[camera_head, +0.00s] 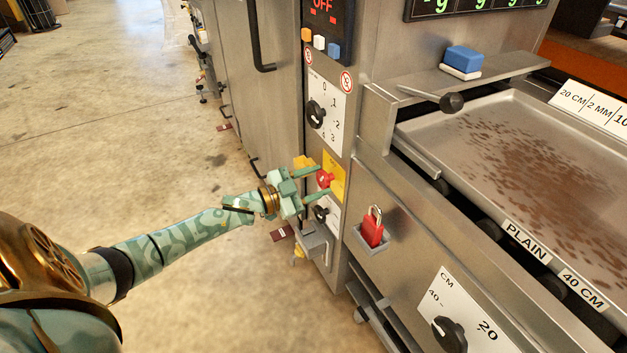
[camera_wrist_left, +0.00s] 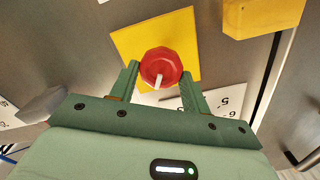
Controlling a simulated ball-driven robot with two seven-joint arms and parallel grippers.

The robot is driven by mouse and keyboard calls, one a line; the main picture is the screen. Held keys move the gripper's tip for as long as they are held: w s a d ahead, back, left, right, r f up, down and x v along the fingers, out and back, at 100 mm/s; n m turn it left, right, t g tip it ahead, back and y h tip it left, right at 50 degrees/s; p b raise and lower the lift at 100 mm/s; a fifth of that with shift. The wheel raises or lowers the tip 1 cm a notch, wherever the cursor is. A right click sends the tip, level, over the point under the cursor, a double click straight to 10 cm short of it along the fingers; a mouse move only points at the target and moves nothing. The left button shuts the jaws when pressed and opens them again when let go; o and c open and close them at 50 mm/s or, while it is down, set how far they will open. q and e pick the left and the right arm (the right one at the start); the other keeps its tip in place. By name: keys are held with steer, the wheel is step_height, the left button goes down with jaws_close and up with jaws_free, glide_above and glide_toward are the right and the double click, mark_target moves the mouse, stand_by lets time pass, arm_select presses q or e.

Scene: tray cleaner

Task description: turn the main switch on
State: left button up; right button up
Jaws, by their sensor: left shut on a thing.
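The main switch is a red knob (camera_head: 324,180) on a yellow plate (camera_head: 338,172) on the machine's front panel. In the left wrist view the knob (camera_wrist_left: 161,66) shows large, with a white pointer mark toward the bottom of the picture, tilted slightly left. The yellow plate (camera_wrist_left: 128,44) lies behind it. My left gripper (camera_head: 321,180) has its two green fingers on either side of the knob, shut on it. The fingers hide parts of the knob's sides. A display (camera_head: 322,5) above reads OFF in red. My right gripper is not in view.
A black dial (camera_head: 316,114) is above the switch, and a smaller black knob (camera_head: 321,213) is just below. A red padlock (camera_head: 373,228) hangs to the right. A metal tray (camera_head: 500,180) with brown stains lies further right. The floor at left is open.

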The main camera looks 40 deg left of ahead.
arm_select(q)
steer(key=m, duration=0.3)
steer(key=shift+f+m, duration=0.1)
steer(key=shift+m, duration=0.3)
steer(key=m, duration=0.3)
steer(key=shift+s+d+f, duration=0.1)
steer(key=shift+f, duration=0.05)
steer(key=shift+m, duration=1.1)
steer(key=shift+f+m+b, duration=0.1)
steer(key=shift+m+b, duration=0.35)
steer(key=shift+m, duration=1.05)
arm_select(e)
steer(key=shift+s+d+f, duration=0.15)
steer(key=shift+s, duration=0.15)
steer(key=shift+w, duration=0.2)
arm_select(q)
steer(key=o, duration=1)
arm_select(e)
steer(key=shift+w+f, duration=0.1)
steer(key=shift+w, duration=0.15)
